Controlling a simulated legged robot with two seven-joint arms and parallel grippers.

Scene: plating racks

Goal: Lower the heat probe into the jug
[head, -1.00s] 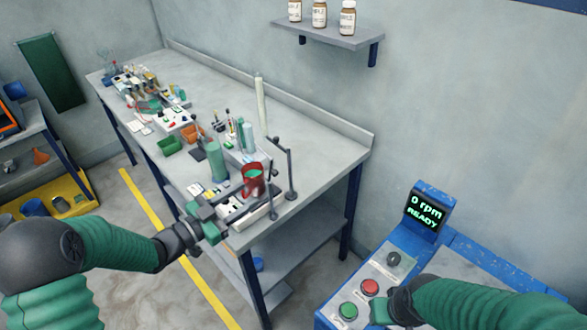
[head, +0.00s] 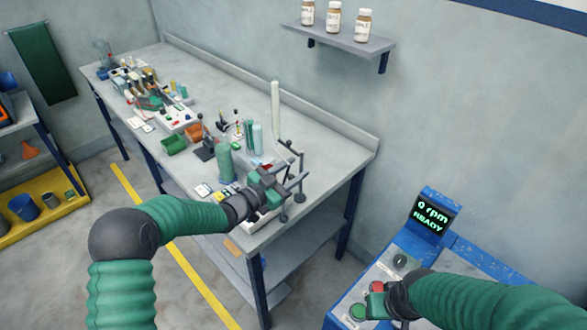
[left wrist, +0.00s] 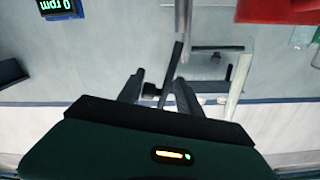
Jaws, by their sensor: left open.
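The red jug is almost wholly hidden behind my left gripper in the head view; a red sliver (head: 267,164) shows there. A red body, likely the jug, shows at the top right of the left wrist view (left wrist: 278,10). A dark stand with upright posts (head: 302,172) is at the bench's near right end. I cannot tell which part is the heat probe. My left gripper (head: 283,184) is at this stand, open. In the left wrist view a dark slanted bar (left wrist: 172,66) runs between its fingers (left wrist: 158,80); contact is unclear. My right gripper (head: 376,301) is by the console buttons.
The grey bench (head: 222,98) holds a green cylinder (head: 225,162), an orange bin (head: 194,132) and a green bin (head: 174,145). A tall pale cylinder (head: 275,108) stands near the back edge. The blue console's screen (head: 432,214) reads 0 rpm READY.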

